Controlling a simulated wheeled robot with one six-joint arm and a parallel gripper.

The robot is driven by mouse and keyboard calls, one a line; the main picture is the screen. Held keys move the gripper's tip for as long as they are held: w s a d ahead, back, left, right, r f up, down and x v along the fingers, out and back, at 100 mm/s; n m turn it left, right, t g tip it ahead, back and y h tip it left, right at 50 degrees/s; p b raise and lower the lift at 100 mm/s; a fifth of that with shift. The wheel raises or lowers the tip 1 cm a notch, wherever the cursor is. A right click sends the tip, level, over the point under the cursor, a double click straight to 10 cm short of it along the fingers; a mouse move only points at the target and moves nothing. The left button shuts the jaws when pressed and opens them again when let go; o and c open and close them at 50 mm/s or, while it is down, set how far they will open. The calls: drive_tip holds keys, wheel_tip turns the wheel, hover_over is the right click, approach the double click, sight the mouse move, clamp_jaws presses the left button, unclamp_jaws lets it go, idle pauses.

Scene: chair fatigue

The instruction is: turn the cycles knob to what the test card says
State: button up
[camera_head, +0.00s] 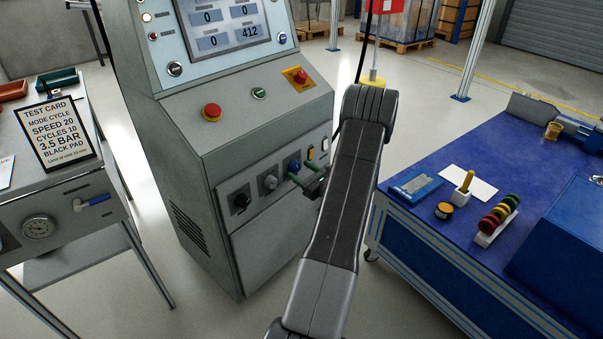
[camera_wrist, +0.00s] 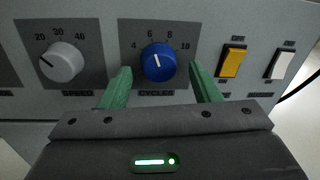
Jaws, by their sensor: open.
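The test card (camera_head: 58,134) stands at the left and reads mode cycle, speed 20, cycles 10, 3.5 bar, black pad. The blue cycles knob (camera_wrist: 158,62) is on the cabinet's front panel and also shows in the head view (camera_head: 293,165). Its white pointer line is near 6, slightly left of straight up, on a scale marked 4, 6, 8, 10. My gripper (camera_wrist: 160,72) is open, with one green finger on each side of the knob. Gaps show between fingers and knob; it holds nothing.
The grey speed knob (camera_wrist: 62,62) is left of the cycles knob, its pointer near 20. A yellow switch (camera_wrist: 232,61) and a white switch (camera_wrist: 279,65) are to the right. A blue workbench (camera_head: 420,215) stands right of my arm.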

drive_tip(key=shift+w+a, duration=0.15)
drive_tip(key=shift+a, duration=0.05)
drive_tip(key=c, duration=1)
